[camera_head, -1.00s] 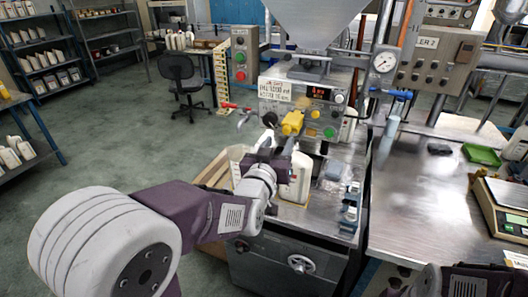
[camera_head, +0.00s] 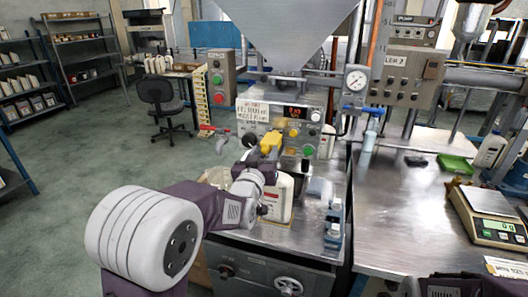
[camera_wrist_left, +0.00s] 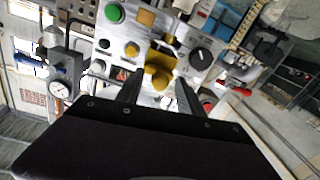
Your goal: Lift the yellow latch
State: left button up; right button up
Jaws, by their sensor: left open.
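The yellow latch (camera_head: 271,142) sticks out from the front of the filling machine's control panel (camera_head: 295,120). It also shows in the left wrist view (camera_wrist_left: 160,68), between and just beyond my fingertips. My left gripper (camera_wrist_left: 160,88) is open, its two dark fingers apart on either side of the latch's lower end. I cannot tell whether either finger touches it. In the head view my left arm reaches in from the left, and its wrist hides most of the fingers. Part of my right arm shows at the bottom right edge; its gripper is not visible.
A white jug (camera_head: 279,198) stands on the machine's table below the latch, close to my left wrist. A red-handled valve (camera_head: 212,128) is left of the latch. A pressure gauge (camera_head: 356,80) is at the right. A scale (camera_head: 488,203) sits on the steel table.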

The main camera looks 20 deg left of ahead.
pick_arm(q)
grip_shut()
dwell(1.4)
